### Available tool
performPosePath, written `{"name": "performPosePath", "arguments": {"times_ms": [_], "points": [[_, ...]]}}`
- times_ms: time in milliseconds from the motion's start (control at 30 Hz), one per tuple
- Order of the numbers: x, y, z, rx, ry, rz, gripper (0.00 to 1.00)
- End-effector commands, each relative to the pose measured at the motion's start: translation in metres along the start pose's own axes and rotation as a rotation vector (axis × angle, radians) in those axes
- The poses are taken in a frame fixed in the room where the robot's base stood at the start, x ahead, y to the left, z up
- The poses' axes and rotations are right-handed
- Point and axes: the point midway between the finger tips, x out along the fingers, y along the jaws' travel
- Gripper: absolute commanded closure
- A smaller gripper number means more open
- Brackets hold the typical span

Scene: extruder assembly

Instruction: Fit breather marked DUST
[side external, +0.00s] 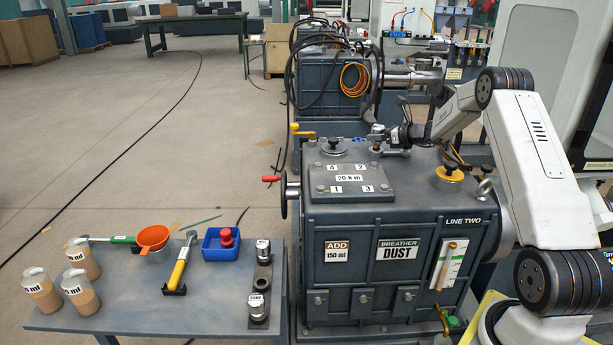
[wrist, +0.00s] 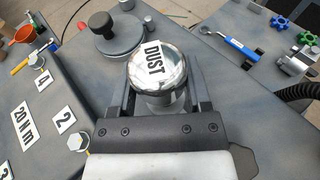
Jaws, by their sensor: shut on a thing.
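The breather marked DUST (wrist: 153,64) is a silvery cap with a white label, upright between the jaws in the wrist view. My gripper (wrist: 160,92) is shut on it. In the side view my gripper (side external: 386,134) is over the back of the gearbox top (side external: 415,180), behind the numbered cover plate. The breather's lower end is hidden, so I cannot tell whether it touches the housing. The gearbox front has a label reading BREATHER DUST (side external: 398,250).
A round lid with a black knob (wrist: 112,32) is close to the breather. On the side table, a rack (side external: 262,271) holds two other silvery breathers, with an empty socket between them. A blue tray (side external: 221,246), orange funnel (side external: 153,237) and jugs (side external: 42,292) stand there too.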

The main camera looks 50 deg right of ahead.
Motion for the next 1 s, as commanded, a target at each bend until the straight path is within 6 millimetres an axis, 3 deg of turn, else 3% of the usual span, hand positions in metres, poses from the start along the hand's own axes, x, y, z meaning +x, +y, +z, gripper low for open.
{"name": "performPosePath", "arguments": {"times_ms": [1000], "points": [[0.004,0.000,-0.011,0.000,-0.001,0.000,0.99]]}}
